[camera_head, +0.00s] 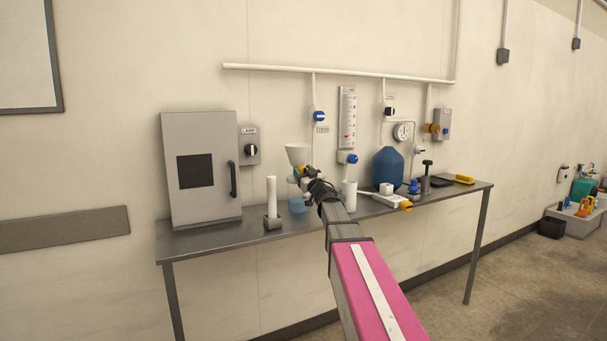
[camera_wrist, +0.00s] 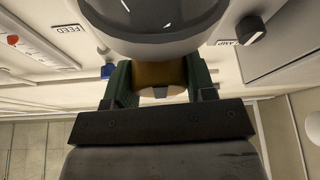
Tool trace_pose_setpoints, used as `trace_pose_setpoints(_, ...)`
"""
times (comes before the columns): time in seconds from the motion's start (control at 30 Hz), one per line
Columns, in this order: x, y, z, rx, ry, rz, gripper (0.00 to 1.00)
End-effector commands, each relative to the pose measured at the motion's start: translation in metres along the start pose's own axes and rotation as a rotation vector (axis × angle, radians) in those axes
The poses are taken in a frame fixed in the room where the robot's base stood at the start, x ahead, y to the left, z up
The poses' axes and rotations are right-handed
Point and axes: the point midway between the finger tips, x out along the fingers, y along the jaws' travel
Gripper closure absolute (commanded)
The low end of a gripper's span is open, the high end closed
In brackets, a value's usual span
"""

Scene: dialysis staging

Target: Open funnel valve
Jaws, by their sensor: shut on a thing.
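The white funnel (camera_head: 297,153) stands above the bench against the back wall. In the wrist view its rounded grey body (camera_wrist: 155,25) fills the top middle. My gripper (camera_head: 304,177) is just below the funnel. In the wrist view my gripper (camera_wrist: 159,78) has its two green fingers on either side of an orange-yellow funnel valve handle (camera_wrist: 158,73), shut on it. My gripper and arm hide most of the valve in the head view, so its turn angle cannot be told.
A grey cabinet (camera_head: 203,140) and a white cylinder in a holder (camera_head: 272,198) stand left on the steel bench (camera_head: 225,227). A blue bowl (camera_head: 298,205) sits under the funnel. A white cup (camera_head: 349,195) and blue jug (camera_head: 387,168) stand to the right.

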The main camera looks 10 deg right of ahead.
Motion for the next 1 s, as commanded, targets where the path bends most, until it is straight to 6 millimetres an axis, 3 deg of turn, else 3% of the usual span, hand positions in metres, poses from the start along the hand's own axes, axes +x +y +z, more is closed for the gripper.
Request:
trace_pose_setpoints(0.17,0.0,0.0,0.0,-0.003,0.001,-0.001,0.73)
trace_pose_setpoints(0.2,0.0,0.0,0.0,-0.003,0.001,-0.001,0.37)
trace_pose_setpoints(0.23,0.0,0.0,0.0,-0.002,0.0,-0.001,0.27)
trace_pose_setpoints(0.27,0.0,0.0,0.0,-0.002,0.0,-0.001,0.24)
trace_pose_setpoints(0.67,-0.005,0.0,0.0,0.0,0.0,0.0,0.24)
trace_pose_setpoints(0.87,-0.028,-0.001,-0.001,0.0,-0.001,0.001,0.24)
trace_pose_setpoints(1.0,-0.054,-0.001,-0.001,0.0,0.0,0.001,0.24)
